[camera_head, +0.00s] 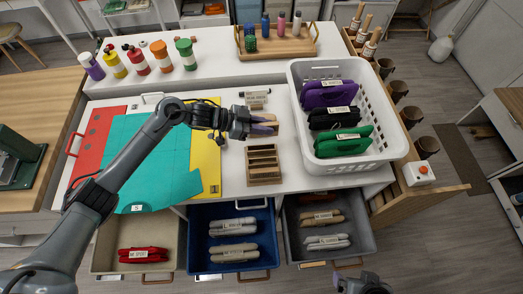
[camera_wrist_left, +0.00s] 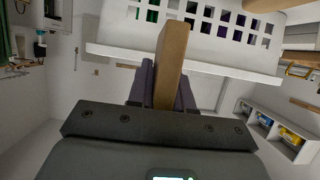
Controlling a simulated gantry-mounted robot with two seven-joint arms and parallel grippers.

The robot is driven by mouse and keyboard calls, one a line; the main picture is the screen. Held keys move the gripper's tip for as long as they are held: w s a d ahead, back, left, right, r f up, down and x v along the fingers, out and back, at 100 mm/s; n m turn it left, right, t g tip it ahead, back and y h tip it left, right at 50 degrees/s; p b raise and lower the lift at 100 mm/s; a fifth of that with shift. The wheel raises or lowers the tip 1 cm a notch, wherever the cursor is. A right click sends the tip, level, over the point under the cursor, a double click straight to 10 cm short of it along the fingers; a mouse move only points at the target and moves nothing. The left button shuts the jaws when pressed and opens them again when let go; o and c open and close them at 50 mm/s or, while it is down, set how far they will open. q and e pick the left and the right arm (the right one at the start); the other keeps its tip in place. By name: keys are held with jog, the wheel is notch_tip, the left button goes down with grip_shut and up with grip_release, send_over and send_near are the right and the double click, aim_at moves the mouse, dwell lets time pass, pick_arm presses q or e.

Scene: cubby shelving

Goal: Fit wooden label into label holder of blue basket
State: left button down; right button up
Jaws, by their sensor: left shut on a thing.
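The wooden label (camera_head: 270,121) is a small tan piece in my left gripper (camera_head: 262,123), above the white table. In the left wrist view the label (camera_wrist_left: 171,58) stands out as a plain tan bar between the two dark fingers of the left gripper (camera_wrist_left: 166,85). The blue basket (camera_head: 203,261) is pulled out like a drawer below the table edge and holds grey-white folded items. Its front has a wooden handle; its label holder is too small to make out. A dark part of my right arm (camera_head: 362,284) shows at the bottom edge; its jaw state is unclear.
A slotted wooden rack (camera_head: 263,178) stands on the table below the left gripper. A white laundry basket (camera_head: 397,140) with folded items stands to its right. Beige (camera_head: 108,257) and grey (camera_head: 297,247) baskets flank the blue one. Folded cloths (camera_head: 150,160) lie at left.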

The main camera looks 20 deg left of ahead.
pick_arm(q)
notch_tip(320, 180, down, 6)
jog(key=shift+r+b, duration=0.25)
jog(key=shift+b, duration=0.2)
notch_tip(320, 180, down, 4)
jog(key=shift+a+r, duration=0.1)
jog(key=shift+s+a+f, duration=0.1)
jog(key=shift+s+f, duration=0.05)
jog(key=shift+f, duration=0.35)
jog(key=c, duration=1.1)
grip_release()
jog(key=shift+o, duration=0.3)
jog(key=shift+d, duration=0.2)
jog(key=shift+r, duration=0.2)
